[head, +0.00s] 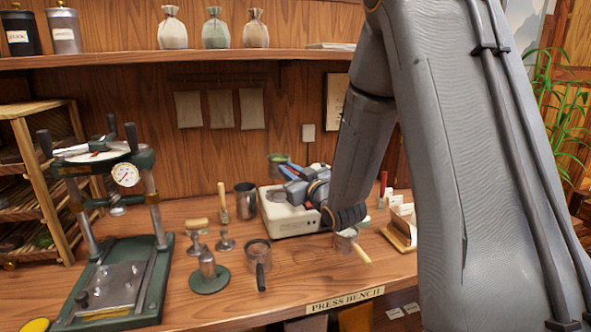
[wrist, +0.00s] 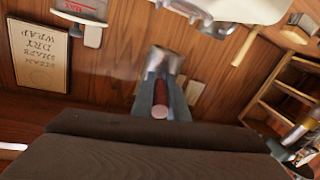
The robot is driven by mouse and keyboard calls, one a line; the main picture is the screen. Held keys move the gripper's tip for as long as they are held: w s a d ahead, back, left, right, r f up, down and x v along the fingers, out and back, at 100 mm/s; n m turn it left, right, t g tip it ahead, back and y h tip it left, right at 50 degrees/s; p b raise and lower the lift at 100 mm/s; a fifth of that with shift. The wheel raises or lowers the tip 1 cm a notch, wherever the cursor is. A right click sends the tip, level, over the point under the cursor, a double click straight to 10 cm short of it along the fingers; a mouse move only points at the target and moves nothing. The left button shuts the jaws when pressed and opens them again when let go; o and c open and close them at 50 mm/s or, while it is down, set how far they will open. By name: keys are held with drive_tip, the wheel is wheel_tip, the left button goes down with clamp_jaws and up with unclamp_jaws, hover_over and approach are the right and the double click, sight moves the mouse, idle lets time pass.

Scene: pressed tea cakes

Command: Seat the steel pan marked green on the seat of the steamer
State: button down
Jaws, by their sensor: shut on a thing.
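My gripper (head: 292,172) is shut on the handle of a small steel pan (head: 278,168), which shows a green patch at its top in the head view. In the wrist view the fingers (wrist: 161,98) close around a dark reddish handle, and the pan (wrist: 164,60) beyond them is blurred. The pan is held in the air, above and behind the steamer as seen in the head view. The white steamer (head: 295,226) stands on the bench with a round grey seat (head: 276,195) on its top, partly hidden by my gripper. Pan and seat are apart.
A pan with a pale wooden handle (head: 362,254) stands right of the steamer, partly hidden by my arm. A green press (head: 115,262) fills the far left.

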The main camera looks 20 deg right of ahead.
drive_tip(key=shift+d+f+b, duration=0.1)
drive_tip(key=shift+f+b, duration=1.7)
drive_tip(key=shift+f, duration=0.8)
drive_tip(key=shift+f+b, duration=0.7)
drive_tip(key=shift+f, duration=0.2)
drive_tip(key=c, duration=1.6)
unclamp_jaws()
drive_tip(key=shift+c, duration=0.2)
drive_tip(key=shift+s, duration=0.15)
